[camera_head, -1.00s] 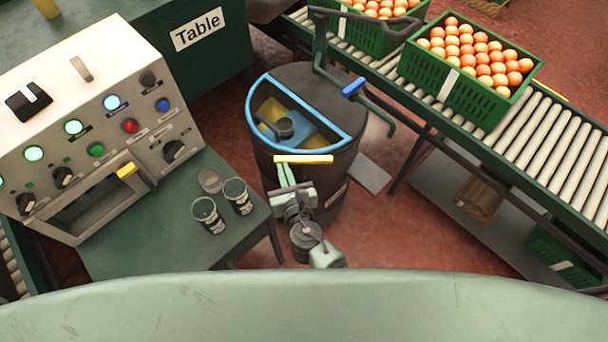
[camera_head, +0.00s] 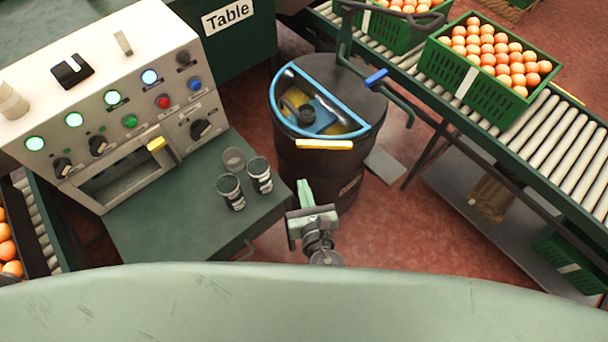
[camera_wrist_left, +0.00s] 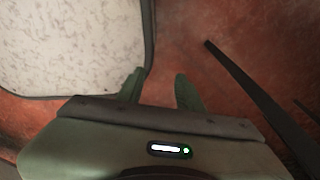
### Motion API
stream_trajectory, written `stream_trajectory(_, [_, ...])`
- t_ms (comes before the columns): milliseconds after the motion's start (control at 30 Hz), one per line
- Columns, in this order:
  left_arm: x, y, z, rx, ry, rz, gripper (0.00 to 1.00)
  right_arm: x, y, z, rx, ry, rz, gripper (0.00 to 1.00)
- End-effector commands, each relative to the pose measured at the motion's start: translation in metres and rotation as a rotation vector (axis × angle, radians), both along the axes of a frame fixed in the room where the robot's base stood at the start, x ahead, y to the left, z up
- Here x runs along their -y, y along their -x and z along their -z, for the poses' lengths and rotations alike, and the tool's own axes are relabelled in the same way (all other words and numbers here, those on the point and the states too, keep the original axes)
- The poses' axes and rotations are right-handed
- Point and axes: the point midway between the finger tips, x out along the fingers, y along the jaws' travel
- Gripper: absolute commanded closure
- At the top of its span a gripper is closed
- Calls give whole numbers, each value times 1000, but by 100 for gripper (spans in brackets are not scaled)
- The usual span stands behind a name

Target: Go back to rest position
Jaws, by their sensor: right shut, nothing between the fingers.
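My right gripper (camera_head: 304,187) is in the lower middle of the head view, shut and empty. It is above the floor, between the small green table (camera_head: 150,225) and the dark round bin (camera_head: 325,165), on the near side of the bin. It appears to hold nothing. My left gripper (camera_wrist_left: 160,90) does not show in the head view. In the left wrist view its two green fingers stand apart with only the reddish floor between them. A pale speckled surface with a dark edge (camera_wrist_left: 70,45) is beside its left finger.
A control panel box (camera_head: 110,110) with lit buttons stands at left. A roller conveyor (camera_head: 550,150) carries green crates (camera_head: 478,95) of oranges at right. Red floor (camera_head: 400,225) is open at lower middle.

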Motion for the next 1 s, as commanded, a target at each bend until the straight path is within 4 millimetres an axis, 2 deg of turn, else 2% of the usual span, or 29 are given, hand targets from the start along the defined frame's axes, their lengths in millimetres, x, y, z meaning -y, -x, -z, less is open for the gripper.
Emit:
stream_trajectory(133, [0, 6, 1, -9, -1, 0, 64, 0, 14, -4, 0, 0, 0, 100])
stream_trajectory(400, [-1, 18, 2, -26, -2, 0, 64, 0, 17, -5, -1, -2, 1, 100])
stream_trajectory(467, [-1, 18, 2, -26, -2, 0, 64, 3, 18, 1, -17, -13, 9, 100])
stream_trajectory(533, [-1, 18, 2, -27, -3, 0, 64, 9, 20, 18, -69, -54, 35, 100])
stream_trajectory(567, [-1, 18, 2, -27, -3, 0, 64, 14, 21, 29, -104, -84, 54, 100])
stream_trajectory(667, [-1, 18, 2, -27, -3, 0, 64, 37, 32, 81, -268, -234, 165, 100])
stream_trajectory(767, [-1, 18, 2, -27, -3, 0, 64, 71, 55, 146, -470, -446, 359, 100])
stream_trajectory(800, [-1, 18, 2, -26, -3, 1, 64, 86, 68, 171, -545, -536, 454, 100])
stream_trajectory(867, [-1, 18, 2, -26, -3, 1, 64, 108, 89, 205, -646, -677, 613, 100])
stream_trajectory(900, [-1, 18, 2, -26, -3, 1, 64, 123, 105, 227, -707, -775, 731, 100])
stream_trajectory(967, [-1, 18, 2, -26, -3, 1, 64, 146, 132, 257, -780, -925, 925, 100])
stream_trajectory(1000, [-1, 17, 2, -26, -3, 1, 64, 160, 152, 276, -817, -1028, 1065, 100])
